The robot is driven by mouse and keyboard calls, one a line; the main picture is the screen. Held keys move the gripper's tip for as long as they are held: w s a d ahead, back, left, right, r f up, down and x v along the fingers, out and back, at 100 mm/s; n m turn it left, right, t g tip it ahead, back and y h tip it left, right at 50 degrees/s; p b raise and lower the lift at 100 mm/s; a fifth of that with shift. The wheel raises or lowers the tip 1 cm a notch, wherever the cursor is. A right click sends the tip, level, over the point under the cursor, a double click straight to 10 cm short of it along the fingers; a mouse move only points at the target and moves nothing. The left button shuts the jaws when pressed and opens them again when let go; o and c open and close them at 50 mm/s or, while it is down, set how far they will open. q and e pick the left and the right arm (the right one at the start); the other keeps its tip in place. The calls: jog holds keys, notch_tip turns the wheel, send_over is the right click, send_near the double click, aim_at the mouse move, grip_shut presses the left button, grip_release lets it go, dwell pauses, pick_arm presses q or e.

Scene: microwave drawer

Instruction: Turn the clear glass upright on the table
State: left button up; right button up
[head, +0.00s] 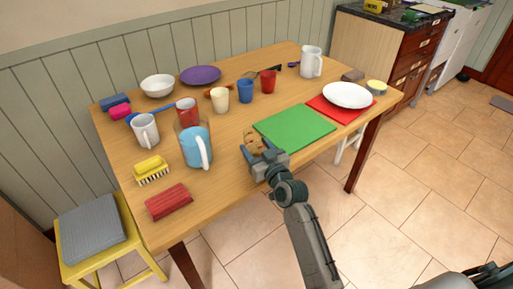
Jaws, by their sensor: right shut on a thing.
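My right gripper (256,147) reaches over the table's (222,182) near edge, just left of the green mat (295,127). It is shut on a small, see-through, brownish-looking thing (253,139), which I take to be the clear glass. The jaws cover part of it, and the wood colour shows through it. It is too small to tell whether it stands upright or is tilted, or whether it touches the table. My left gripper is not in view.
A yellow brush (151,169) and red cloth (168,202) lie nearer. A white plate (347,95) is right. Bare wood lies between jug and green mat.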

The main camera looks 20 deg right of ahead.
dwell(0.3)
jog(key=o, duration=1)
jog(key=shift+f, duration=0.1)
